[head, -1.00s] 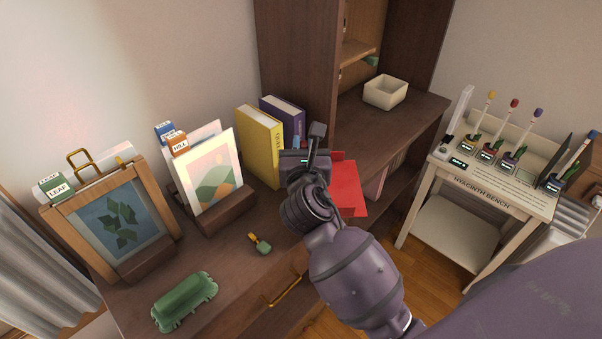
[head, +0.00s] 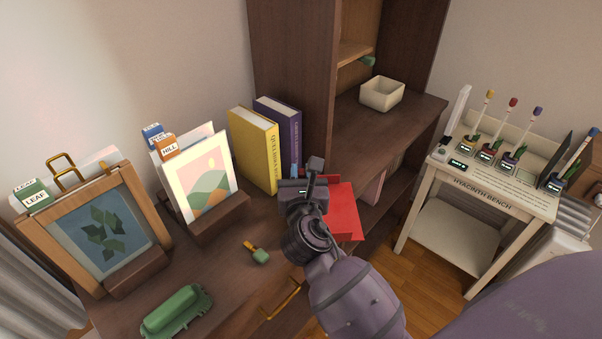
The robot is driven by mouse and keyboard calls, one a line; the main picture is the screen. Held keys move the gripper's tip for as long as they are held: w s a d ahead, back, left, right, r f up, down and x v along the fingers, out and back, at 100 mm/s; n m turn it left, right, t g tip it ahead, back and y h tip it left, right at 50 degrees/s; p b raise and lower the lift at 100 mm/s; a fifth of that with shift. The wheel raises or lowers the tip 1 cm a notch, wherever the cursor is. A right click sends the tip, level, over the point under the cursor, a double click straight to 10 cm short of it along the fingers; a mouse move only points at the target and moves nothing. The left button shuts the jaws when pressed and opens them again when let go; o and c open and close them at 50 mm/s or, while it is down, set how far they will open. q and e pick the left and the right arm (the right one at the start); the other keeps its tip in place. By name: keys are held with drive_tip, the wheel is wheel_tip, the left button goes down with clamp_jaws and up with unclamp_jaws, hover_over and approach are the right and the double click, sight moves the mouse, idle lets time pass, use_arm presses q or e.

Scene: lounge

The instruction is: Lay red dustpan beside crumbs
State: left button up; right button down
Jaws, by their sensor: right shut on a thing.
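The red dustpan (head: 344,212) shows in the head view as a flat red shape just right of and behind my right gripper, partly hidden by it. My right gripper (head: 309,178) is shut on the dustpan, near the right front part of the brown cabinet top (head: 222,262). The dustpan reaches out past the cabinet's edge in the picture; I cannot tell whether it touches the top. I cannot make out any crumbs. My left gripper is not in view.
A yellow book (head: 254,150) and a purple book (head: 281,128) stand behind the gripper. Framed pictures (head: 105,235) stand at left. A white bench (head: 490,190) stands at right.

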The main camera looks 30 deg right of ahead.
drive_tip(key=shift+f, duration=0.15)
drive_tip(key=c, duration=1.1)
unclamp_jaws()
drive_tip(key=shift+o, duration=0.2)
